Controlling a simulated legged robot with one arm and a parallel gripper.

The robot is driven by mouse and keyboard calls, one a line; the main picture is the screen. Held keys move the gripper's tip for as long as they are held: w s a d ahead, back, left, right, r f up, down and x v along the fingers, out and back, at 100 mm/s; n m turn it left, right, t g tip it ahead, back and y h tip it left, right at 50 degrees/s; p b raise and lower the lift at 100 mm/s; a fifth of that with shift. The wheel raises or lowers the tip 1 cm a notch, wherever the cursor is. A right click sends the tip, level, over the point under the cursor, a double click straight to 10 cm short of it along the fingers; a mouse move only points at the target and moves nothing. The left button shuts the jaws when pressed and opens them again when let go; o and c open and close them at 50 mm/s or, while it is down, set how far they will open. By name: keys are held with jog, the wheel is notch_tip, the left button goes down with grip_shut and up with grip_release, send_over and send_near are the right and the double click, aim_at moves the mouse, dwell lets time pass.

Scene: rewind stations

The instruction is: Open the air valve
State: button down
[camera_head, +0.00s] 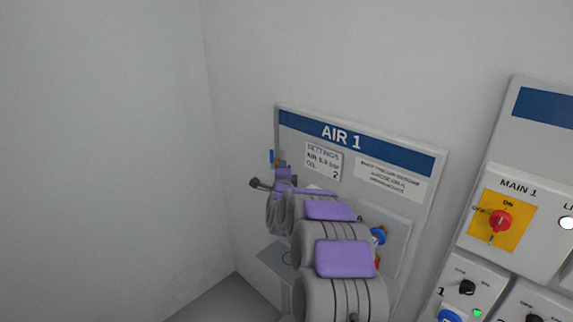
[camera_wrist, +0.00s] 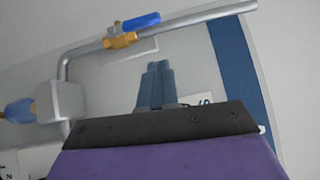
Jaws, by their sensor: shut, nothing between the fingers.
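The air valve has a brass body (camera_wrist: 121,40) on a grey pipe (camera_wrist: 200,20), in the upper part of the wrist view. Its blue lever (camera_wrist: 141,20) points right and looks roughly parallel to the pipe. In the head view a small blue piece, probably this lever (camera_head: 272,156), shows at the left edge of the AIR 1 panel (camera_head: 405,165). My gripper (camera_wrist: 157,66) is shut and empty. In the wrist view its tips lie just below the valve, apart from the lever.
A grey block (camera_wrist: 62,102) with a blue cylinder (camera_wrist: 18,110) sits left of the fingers. A blue knob (camera_head: 378,236) shows beside my arm. The MAIN 1 panel with its red switch (camera_head: 500,221) stands at right. Bare wall (camera_head: 100,140) fills the left.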

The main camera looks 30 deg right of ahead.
jog(key=s+a+f+n+g+y, duration=0.2)
jog(key=s+a+n+g+y, duration=0.85)
jog(key=s+a, duration=1.2)
jog(key=s+a+f+n+g+h, duration=0.1)
jog(key=s+n+g, duration=0.3)
jog(key=s, duration=1.5)
jog(key=s+a+f+n+g+h, duration=0.1)
jog(key=s+n+g, duration=0.3)
jog(key=s+n, duration=0.5)
jog(key=s, duration=1)
jog(key=shift+s+f+h, duration=0.25)
jog(key=shift+s+h, duration=0.1)
